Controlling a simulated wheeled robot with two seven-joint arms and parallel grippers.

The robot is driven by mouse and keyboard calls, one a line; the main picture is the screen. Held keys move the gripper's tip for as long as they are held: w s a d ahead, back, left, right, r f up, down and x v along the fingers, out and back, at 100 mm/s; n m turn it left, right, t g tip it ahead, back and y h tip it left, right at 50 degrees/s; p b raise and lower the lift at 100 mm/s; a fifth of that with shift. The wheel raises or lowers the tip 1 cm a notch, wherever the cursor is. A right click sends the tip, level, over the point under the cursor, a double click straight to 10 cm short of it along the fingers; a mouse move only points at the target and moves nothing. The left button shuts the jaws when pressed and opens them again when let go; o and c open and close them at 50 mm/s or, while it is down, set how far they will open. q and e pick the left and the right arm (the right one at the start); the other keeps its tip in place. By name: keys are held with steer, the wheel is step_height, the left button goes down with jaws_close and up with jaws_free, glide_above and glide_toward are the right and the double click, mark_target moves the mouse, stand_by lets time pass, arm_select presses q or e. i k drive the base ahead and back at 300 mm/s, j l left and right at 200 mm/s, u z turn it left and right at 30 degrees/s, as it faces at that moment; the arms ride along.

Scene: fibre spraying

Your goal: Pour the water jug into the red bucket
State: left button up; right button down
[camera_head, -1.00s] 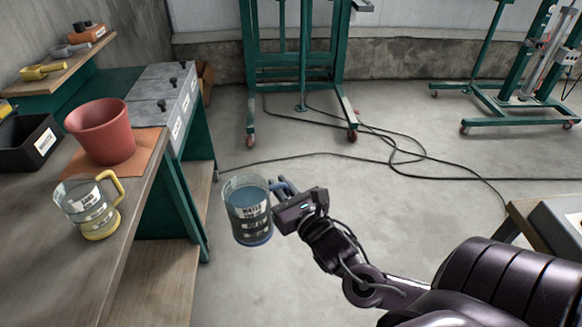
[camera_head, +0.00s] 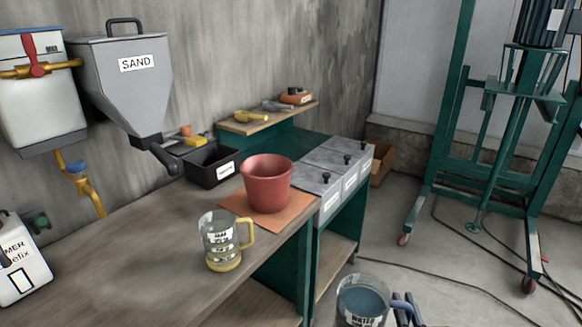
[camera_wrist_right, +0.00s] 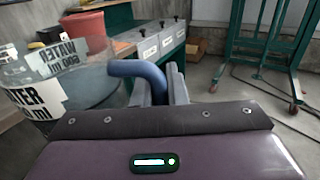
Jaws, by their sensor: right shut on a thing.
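The water jug (camera_head: 362,300) is clear with blue liquid and a blue handle. It is upright at the bottom edge of the head view, off the front of the bench. My right gripper (camera_head: 408,312) is shut on its handle, and most of that arm is out of the picture. In the right wrist view the jug (camera_wrist_right: 85,85) fills the left side, and the blue handle runs between the fingers of the right gripper (camera_wrist_right: 165,85). The red bucket (camera_head: 267,184) stands upright on an orange mat (camera_head: 235,205) on the bench, beyond and left of the jug. My left gripper is not in view.
A second jug with a yellow handle (camera_head: 222,242) stands on the bench (camera_head: 130,255) in front of the bucket. A black bin (camera_head: 212,165), a sand hopper (camera_head: 125,80) and grey lidded boxes (camera_head: 335,170) are near the bucket. A green frame (camera_head: 440,120) stands on the floor at right.

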mark_target(268, 185)
steer(key=l+u, duration=0.6)
steer(key=u, duration=0.6)
